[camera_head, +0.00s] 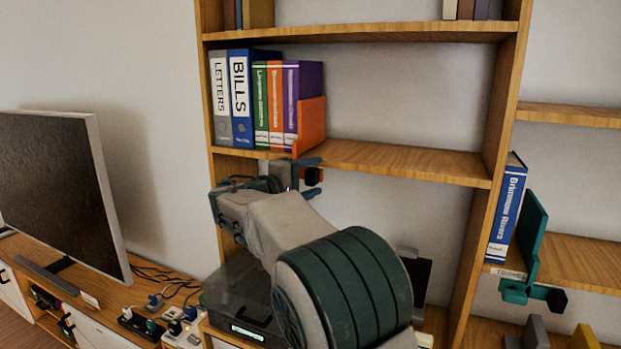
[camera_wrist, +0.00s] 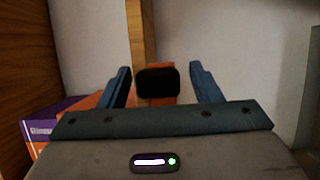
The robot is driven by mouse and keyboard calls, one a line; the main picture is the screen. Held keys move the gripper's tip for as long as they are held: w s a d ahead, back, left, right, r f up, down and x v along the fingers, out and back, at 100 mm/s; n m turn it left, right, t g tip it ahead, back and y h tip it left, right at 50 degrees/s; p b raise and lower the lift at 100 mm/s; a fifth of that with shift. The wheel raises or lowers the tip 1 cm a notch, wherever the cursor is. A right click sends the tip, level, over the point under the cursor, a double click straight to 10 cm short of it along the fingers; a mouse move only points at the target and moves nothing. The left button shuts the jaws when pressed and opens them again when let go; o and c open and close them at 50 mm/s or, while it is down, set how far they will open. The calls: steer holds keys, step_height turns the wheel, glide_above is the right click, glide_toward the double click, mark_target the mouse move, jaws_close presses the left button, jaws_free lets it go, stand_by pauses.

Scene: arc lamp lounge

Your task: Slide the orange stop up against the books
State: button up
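The orange stop (camera_head: 312,122) stands upright on the shelf, right beside the purple book (camera_head: 291,105). I see no clear gap between them, but cannot tell if they touch. Its orange clamp part and black knob (camera_head: 313,176) hang below the shelf's front edge. My gripper (camera_head: 312,177) is at the knob, just under the shelf edge. In the wrist view my gripper (camera_wrist: 161,84) is open, one blue finger on each side of the black knob (camera_wrist: 156,82). The knob lies nearer the left finger; contact is unclear. The orange stop (camera_wrist: 90,102) shows behind the left finger.
The book row also holds a grey LETTERS binder (camera_head: 220,98), a blue BILLS binder (camera_head: 241,98), a green book (camera_head: 260,105) and an orange book (camera_head: 276,105). The shelf (camera_head: 400,161) is bare right of the stop. A teal stop (camera_head: 530,235) stands by a blue book (camera_head: 507,208).

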steer(key=b+v, duration=0.2)
steer(key=v, duration=1.1)
steer(key=shift+s+a+b, duration=0.25)
steer(key=shift+a+b, duration=0.1)
steer(key=s+d+f+m+g+y, duration=0.1)
steer(key=s+d+f+g, duration=0.1)
steer(key=d+f, duration=0.35)
steer(key=s+d+f+g+y, duration=0.2)
steer(key=s+d+g, duration=0.1)
steer(key=d, duration=0.5)
steer(key=s+d+f+m+g+y, duration=0.1)
steer(key=s+d+f+g, duration=0.1)
steer(key=d+f, duration=0.3)
steer(key=s+d+f+m+g+y, duration=0.1)
steer(key=s+d+f+m+y, duration=0.1)
steer(key=s+f, duration=0.4)
steer(key=s+d+f+m+g+y, duration=0.1)
steer(key=s+f+m+y, duration=0.3)
steer(key=s, duration=1.1)
step_height(320, 180, down, 3)
steer(key=d+y, duration=0.1)
steer(key=y, duration=0.2)
steer(key=shift+d+m, duration=0.35)
steer(key=shift+m, duration=0.05)
